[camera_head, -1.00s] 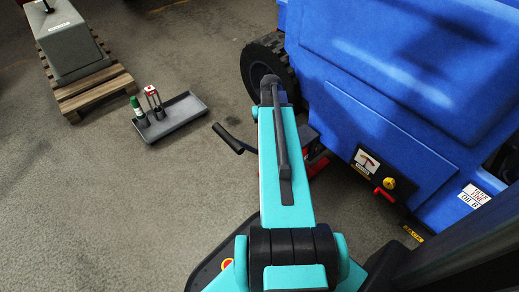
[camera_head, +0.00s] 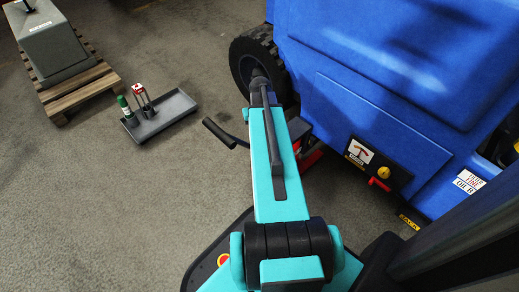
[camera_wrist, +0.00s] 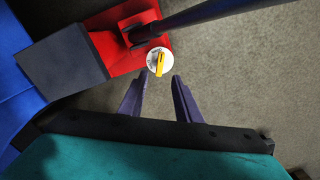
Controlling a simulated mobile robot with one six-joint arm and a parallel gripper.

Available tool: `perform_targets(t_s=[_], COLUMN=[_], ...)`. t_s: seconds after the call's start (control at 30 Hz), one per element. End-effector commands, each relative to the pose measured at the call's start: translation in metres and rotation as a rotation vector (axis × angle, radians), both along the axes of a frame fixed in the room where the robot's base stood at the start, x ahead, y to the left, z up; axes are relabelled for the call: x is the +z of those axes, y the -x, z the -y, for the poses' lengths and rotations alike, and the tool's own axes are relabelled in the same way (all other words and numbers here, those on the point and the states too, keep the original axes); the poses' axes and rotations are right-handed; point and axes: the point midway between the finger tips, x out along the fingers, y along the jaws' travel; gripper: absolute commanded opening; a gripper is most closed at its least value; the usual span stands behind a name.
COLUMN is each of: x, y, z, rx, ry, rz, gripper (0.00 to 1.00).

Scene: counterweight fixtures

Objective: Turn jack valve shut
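The jack valve shows in the wrist view as a white round dial with a yellow lever knob (camera_wrist: 159,62), on the red jack (camera_wrist: 115,45). The knob points roughly along the picture's vertical. My gripper (camera_wrist: 157,80) is open, with its two dark fingers apart and the knob just beyond and between their tips. I see no contact with the knob. In the head view only a little of the red jack (camera_head: 311,158) shows beside my arm. The valve and my gripper are hidden there by my arm.
The dark jack handle (camera_head: 220,134) sticks out left of my arm. The blue machine (camera_head: 390,85) stands close on the right, with a gauge panel carrying another yellow knob (camera_head: 384,172) and a red lever. A grey tray (camera_head: 170,116) and a weight on a pallet (camera_head: 85,90) stand left.

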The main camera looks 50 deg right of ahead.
Motion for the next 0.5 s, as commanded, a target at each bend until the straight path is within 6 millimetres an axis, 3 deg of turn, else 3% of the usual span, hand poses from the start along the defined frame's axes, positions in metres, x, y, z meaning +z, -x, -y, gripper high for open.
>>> perform_targets(t_s=[0.03, 0.5], x=[-0.011, -0.076], y=[0.0, -0.001], z=[0.0, 0.0], rx=[0.0, 0.001], ry=[-0.001, -0.001], rz=[-0.001, -0.001], gripper=[0.3, 0.3])
